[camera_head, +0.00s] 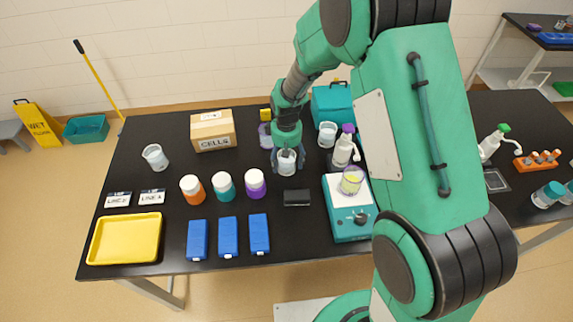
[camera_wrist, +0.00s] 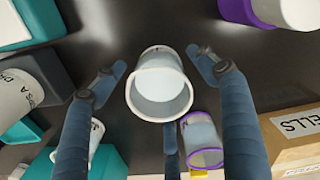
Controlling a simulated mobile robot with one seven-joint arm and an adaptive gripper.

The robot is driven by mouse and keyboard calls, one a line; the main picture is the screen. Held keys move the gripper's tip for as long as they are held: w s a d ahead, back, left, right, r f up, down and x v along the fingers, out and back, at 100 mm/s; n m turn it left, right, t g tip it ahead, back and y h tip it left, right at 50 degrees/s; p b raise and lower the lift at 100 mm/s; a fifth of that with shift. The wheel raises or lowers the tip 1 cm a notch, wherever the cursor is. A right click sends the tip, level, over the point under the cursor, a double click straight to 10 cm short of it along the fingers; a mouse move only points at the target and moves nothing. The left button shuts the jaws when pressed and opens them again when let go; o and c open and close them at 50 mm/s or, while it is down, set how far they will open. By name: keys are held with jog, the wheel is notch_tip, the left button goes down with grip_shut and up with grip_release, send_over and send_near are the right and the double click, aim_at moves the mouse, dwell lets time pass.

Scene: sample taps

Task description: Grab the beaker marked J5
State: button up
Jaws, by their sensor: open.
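My gripper (camera_head: 287,156) points down over the middle of the table, with a clear beaker (camera_head: 287,166) below and between its fingers. In the wrist view, my gripper (camera_wrist: 158,68) is open. The same beaker (camera_wrist: 160,88), with a white rim and pale contents, stands between the spread fingertips, with a gap on both sides. No mark on it can be read. Other beakers are a clear one (camera_head: 155,157) at the left, another (camera_head: 327,134) by the teal box, and a purple-rimmed one (camera_wrist: 203,147) behind my gripper. Their marks are not readable either.
A CELLS box (camera_head: 212,130) stands behind. Orange (camera_head: 192,189), teal (camera_head: 225,186) and purple (camera_head: 256,184) jars stand left. A black block (camera_head: 297,198) lies in front.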

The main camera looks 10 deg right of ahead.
notch_tip(320, 180, up, 12)
jog(key=p, duration=0.1)
jog(key=shift+p, duration=0.4)
jog(key=shift+w+f+b, duration=0.1)
jog(key=shift+b, duration=1.45)
jog(key=shift+f+b, duration=0.95)
jog(key=shift+f, duration=3.2)
jog(key=shift+f+b, duration=0.8)
jog(key=shift+f, duration=1.8)
